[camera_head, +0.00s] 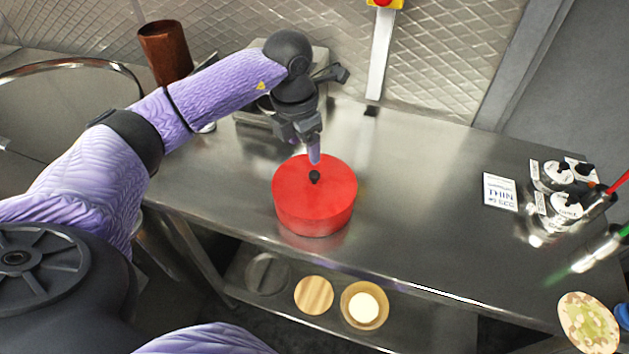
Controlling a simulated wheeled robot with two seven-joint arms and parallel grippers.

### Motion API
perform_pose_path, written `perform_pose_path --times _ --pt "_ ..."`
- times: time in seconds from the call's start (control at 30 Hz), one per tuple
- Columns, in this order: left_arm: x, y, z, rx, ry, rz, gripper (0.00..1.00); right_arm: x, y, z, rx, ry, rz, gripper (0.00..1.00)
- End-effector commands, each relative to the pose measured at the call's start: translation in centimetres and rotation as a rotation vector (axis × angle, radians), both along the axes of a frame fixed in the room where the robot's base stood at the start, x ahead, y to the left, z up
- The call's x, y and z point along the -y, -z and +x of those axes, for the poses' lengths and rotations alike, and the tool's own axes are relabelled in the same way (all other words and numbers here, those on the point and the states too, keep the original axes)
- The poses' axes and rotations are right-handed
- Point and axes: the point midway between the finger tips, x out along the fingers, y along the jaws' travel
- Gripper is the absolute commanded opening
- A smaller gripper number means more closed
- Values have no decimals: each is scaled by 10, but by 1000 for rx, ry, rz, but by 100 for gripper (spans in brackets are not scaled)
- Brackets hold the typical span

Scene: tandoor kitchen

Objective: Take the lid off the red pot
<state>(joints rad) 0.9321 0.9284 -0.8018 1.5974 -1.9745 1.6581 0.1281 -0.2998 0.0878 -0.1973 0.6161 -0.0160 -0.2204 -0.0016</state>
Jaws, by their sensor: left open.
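The red pot (314,212) stands upright on the steel counter, with its red lid (335,182) on top. The lid has a small black knob (315,177) at its middle. My left gripper (314,155) points down just above and behind the knob. It is open and holds nothing that I can see. Whether a fingertip touches the knob or lid cannot be told from this angle. My right gripper is not in view.
The steel counter (420,215) is clear right of the pot. A brown cup (165,52) stands back left. A lower shelf holds a wooden disc (314,295) and a bowl (365,305).

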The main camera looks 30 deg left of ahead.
Motion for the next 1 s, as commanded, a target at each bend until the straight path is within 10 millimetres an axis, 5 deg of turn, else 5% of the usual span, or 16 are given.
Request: perform_pose_path --times 0.4,0.7,1.0 --pt "12 78 12 -4 4 -7 74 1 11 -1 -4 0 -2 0" --pt "13 87 14 1 6 -6 74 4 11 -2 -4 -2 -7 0" --pt "13 87 14 1 6 -7 10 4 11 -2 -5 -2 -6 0"
